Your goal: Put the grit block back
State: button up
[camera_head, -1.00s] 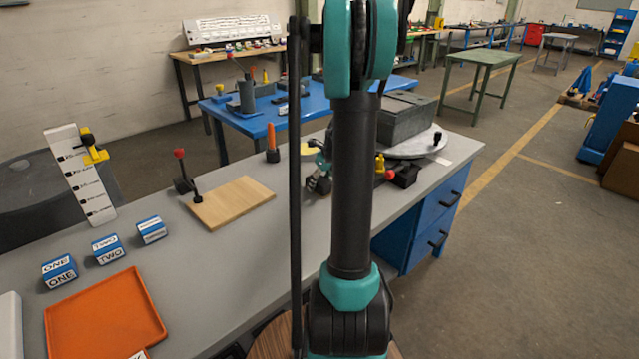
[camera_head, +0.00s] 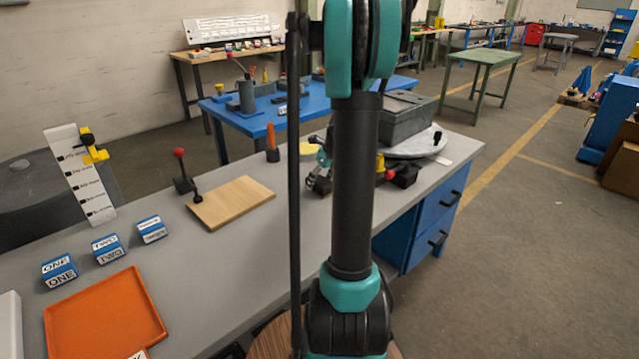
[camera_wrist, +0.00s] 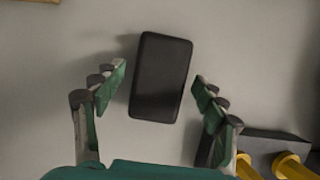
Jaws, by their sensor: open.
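A dark, flat, rectangular block (camera_wrist: 161,77), which looks like the grit block, lies on the grey bench top in the wrist view, tilted slightly. My gripper (camera_wrist: 159,92) is open, with one green-padded finger on the block's left and one on its right. Gaps show between both fingers and the block in the picture. In the head view my gripper (camera_head: 321,178) is low over the bench, partly hidden behind my arm. I cannot make out the dark block there.
A dark fixture with yellow parts (camera_wrist: 280,160) is close by my right finger. On the bench (camera_head: 240,245) are a wooden board (camera_head: 232,203), an orange tray (camera_head: 105,320), labelled blue-and-white blocks (camera_head: 107,249), a red-knobbed lever (camera_head: 183,172) and a grey box (camera_head: 405,118).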

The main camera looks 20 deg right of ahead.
jog(key=v, duration=1)
jog(key=shift+r, duration=0.35)
jog(key=shift+s, duration=0.1)
dwell(0.7)
